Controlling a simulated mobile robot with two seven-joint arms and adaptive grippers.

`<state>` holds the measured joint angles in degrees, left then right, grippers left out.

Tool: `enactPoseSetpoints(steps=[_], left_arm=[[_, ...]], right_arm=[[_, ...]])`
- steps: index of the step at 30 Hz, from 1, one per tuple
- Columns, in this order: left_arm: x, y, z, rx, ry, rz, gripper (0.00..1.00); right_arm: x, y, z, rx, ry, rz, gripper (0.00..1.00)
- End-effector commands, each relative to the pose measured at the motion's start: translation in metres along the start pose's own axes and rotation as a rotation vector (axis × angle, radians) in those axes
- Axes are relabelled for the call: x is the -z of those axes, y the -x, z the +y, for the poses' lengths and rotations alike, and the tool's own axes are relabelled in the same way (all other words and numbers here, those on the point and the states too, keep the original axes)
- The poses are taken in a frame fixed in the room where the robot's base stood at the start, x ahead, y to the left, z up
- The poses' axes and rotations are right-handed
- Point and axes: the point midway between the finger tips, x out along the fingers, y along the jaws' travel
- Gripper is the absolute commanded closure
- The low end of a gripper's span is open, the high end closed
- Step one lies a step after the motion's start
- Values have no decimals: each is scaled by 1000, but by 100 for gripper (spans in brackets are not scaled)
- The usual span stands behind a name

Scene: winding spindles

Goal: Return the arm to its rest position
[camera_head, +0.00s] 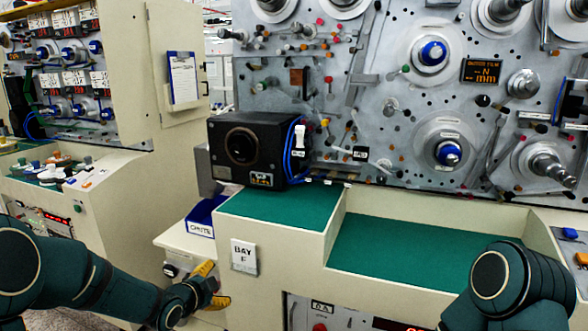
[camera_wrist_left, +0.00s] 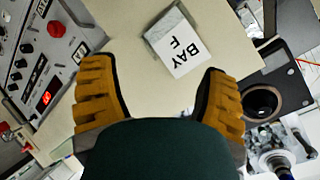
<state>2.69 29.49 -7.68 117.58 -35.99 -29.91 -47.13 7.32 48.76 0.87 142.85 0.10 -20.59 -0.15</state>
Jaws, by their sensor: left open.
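My left arm comes in from the lower left in the head view. Its gripper (camera_head: 214,284), with yellow fingers, is beside the cream bench front, below and left of the BAY F sign (camera_head: 244,256). In the left wrist view the gripper (camera_wrist_left: 158,76) has its two yellow fingers spread wide with nothing between them. The sign (camera_wrist_left: 178,40) shows beyond the fingertips, apart from them. My right arm (camera_head: 515,285) shows as dark links at the lower right; its gripper is out of view.
A black box with a round lens (camera_head: 250,150) stands on the green-topped bench (camera_head: 400,255). A blue bin (camera_head: 203,216) sits left of the bench. A spindle panel (camera_head: 390,120) rises behind. A control panel (camera_wrist_left: 45,50) is close to the left finger in the wrist view.

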Motion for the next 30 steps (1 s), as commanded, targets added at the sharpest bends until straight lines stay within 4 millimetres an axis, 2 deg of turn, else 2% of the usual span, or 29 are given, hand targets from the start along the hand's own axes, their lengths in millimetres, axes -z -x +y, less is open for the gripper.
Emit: enactPoseSetpoints(steps=[1, 5, 9, 12, 15, 18, 21, 30], left_arm=[[-10, -4, 39, -67, 133, -39, 25], [-30, 1, 126, -202, 482, -172, 25], [-46, 24, 220, -324, 839, -365, 25], [-52, 50, 276, -384, 1061, -521, 25], [-54, 75, 319, -419, 1233, -665, 25], [-54, 95, 346, -433, 1345, -771, 25], [-54, 106, 360, -437, 1404, -832, 25], [-54, 109, 364, -437, 1424, -851, 25]], right_arm=[[0, 0, 0, 0, 1, -1, 100], [0, 0, 0, 1, 1, 0, 100], [0, 0, 0, 0, 1, 0, 100], [0, 0, 0, 0, 1, 0, 100], [0, 0, 0, 0, 1, 0, 100], [0, 0, 0, 0, 1, 0, 100], [0, 0, 0, 0, 1, 0, 100], [0, 0, 0, 0, 1, 0, 100]])
